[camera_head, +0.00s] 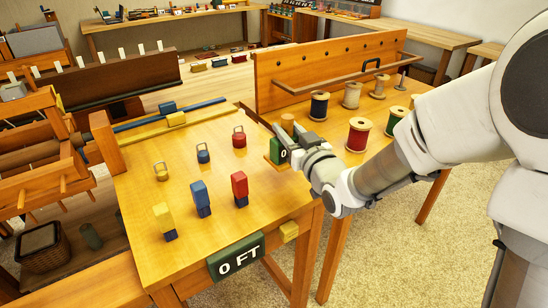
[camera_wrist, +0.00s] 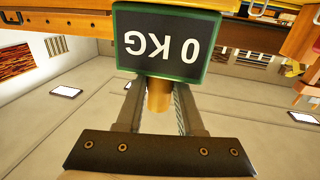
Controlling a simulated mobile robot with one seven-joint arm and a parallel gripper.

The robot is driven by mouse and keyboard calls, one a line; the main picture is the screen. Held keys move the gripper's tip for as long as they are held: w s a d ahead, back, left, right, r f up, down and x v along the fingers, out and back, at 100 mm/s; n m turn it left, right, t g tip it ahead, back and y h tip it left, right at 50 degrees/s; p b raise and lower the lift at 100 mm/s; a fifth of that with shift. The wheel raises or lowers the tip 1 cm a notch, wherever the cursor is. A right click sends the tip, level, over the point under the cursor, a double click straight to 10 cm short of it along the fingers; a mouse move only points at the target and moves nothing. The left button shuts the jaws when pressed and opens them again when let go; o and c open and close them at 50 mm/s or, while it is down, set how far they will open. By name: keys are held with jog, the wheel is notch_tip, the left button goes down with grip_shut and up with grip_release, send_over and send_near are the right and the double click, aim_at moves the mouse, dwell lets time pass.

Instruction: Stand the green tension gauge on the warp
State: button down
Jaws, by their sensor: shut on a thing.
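The green tension gauge (camera_head: 282,150) is a box with a green frame and a dark face. Its face reads "0 KG", upside down, in the wrist view (camera_wrist: 167,42). My gripper (camera_head: 291,134) is shut on the gauge's wooden knob (camera_wrist: 158,95), which shows between the two fingers in the wrist view. The gauge is at the right edge of the near wooden table; I cannot tell whether it touches the table. A wooden loom (camera_head: 42,150) stands at the left. I cannot clearly make out its warp threads.
The near table (camera_head: 215,135) holds yellow, blue and red blocks (camera_head: 239,185) and small ringed weights (camera_head: 239,138). A "0 FT" sign (camera_head: 236,258) hangs on its front. Spools (camera_head: 358,134) stand on the right table before an upright wooden board (camera_head: 330,65).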

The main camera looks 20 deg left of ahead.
aim_at(274, 138)
jog(key=a+f, duration=0.1)
jog(key=s+a+f, duration=0.1)
jog(key=a, duration=0.1)
jog(key=shift+s, duration=0.1)
jog(key=shift+f+b, duration=1.1)
jog(key=shift+f, duration=0.6)
jog(key=shift+f+b, duration=0.2)
jog(key=shift+b, duration=0.1)
jog(key=c, duration=0.5)
grip_release()
jog(key=shift+c, duration=0.2)
jog(key=shift+r+p, duration=0.15)
jog(key=shift+p, duration=0.65)
